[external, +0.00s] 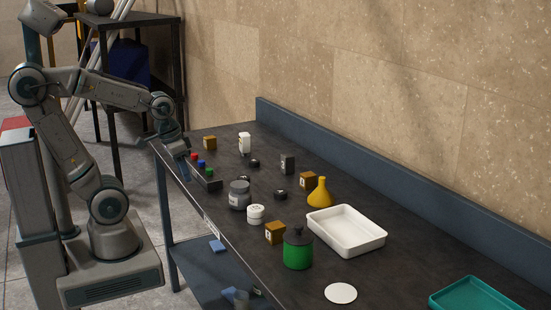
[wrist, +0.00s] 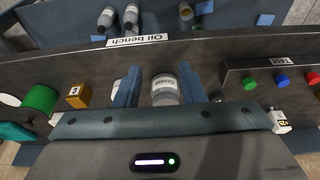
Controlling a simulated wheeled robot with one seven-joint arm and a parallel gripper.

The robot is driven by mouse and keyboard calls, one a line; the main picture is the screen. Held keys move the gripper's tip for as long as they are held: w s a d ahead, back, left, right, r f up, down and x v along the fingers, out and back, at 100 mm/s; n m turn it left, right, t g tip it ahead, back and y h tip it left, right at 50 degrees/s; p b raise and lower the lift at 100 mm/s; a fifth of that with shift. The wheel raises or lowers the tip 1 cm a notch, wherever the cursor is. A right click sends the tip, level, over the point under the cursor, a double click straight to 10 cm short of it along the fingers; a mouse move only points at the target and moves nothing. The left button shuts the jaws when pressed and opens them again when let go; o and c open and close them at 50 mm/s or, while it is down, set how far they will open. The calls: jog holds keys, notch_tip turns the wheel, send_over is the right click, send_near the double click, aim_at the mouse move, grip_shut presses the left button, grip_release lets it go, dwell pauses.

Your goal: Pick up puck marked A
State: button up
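Small dark round pucks lie on the bench in the external view: one near the back (external: 254,163), one near the middle (external: 280,195), and one partly hidden behind the grey jar (external: 244,180). I cannot read an A on any of them. In the wrist view a small dark round thing (wrist: 215,97) shows just right of the right finger, partly hidden. My gripper (external: 183,152) is above the bench's near left end, apart from the pucks. In the wrist view its two blue fingers (wrist: 159,70) are spread, with no held thing visible.
The grey grease jar (wrist: 165,88) appears between the fingers in the wrist view, standing on the bench. A blue raised edge (external: 400,178) runs behind.

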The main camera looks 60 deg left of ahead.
jog(key=o, duration=0.7)
jog(key=w+r+m+g, duration=0.2)
jog(key=w+r+m, duration=0.2)
jog(key=w+m, duration=0.7)
jog(key=m+g, duration=0.1)
jog(key=m, duration=0.7)
send_over(281, 191)
notch_tip(281, 191, down, 4)
jog(key=r, duration=0.1)
jog(key=f, duration=0.8)
jog(key=shift+s+f, duration=0.15)
jog(key=shift+s, duration=0.25)
jog(key=shift+w+f, duration=0.15)
jog(key=shift+f, duration=1.2)
jog(key=shift+w+f, duration=0.15)
jog(key=shift+f, duration=1.2)
